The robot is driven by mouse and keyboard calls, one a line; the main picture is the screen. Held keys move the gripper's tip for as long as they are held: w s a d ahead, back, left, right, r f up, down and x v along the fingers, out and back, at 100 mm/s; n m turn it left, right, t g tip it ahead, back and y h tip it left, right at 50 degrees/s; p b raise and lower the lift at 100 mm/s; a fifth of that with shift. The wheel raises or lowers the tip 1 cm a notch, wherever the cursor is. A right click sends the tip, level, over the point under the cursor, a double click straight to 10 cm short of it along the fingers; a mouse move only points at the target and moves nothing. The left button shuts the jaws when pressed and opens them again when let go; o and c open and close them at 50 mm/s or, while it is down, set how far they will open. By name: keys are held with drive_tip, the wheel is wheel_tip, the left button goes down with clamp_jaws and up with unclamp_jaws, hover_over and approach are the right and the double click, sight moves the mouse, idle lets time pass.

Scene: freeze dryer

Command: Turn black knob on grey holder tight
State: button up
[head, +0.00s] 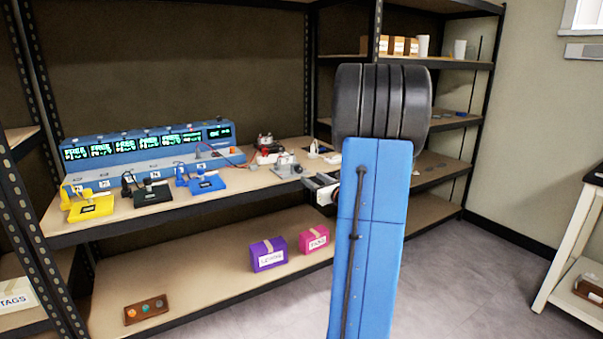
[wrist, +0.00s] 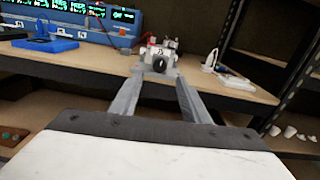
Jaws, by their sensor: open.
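The grey holder (wrist: 157,74) stands near the front edge of the wooden shelf in the wrist view, with the round black knob (wrist: 160,63) on the side facing me. In the head view the holder (head: 285,164) shows small, just left of my arm. My gripper (wrist: 155,88) is open and empty. Its two fingers reach toward the holder, with the knob seen just beyond and between the fingertips. In the head view my gripper (head: 308,182) is at the shelf's front edge, partly hidden by my blue arm. I cannot tell how tight the knob is.
A blue unit with lit green displays (head: 145,147) runs along the shelf's back left. Yellow (head: 92,207), black (head: 152,193) and blue (head: 206,184) stands sit before it. A white device (wrist: 210,61) is right of the holder. Purple (head: 268,254) and pink (head: 313,240) boxes are below.

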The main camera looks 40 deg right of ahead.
sight(300, 170)
drive_tip(key=x, duration=0.9)
drive_tip(key=shift+w, duration=0.1)
drive_tip(key=shift+c, duration=0.5)
drive_tip(key=c, duration=1)
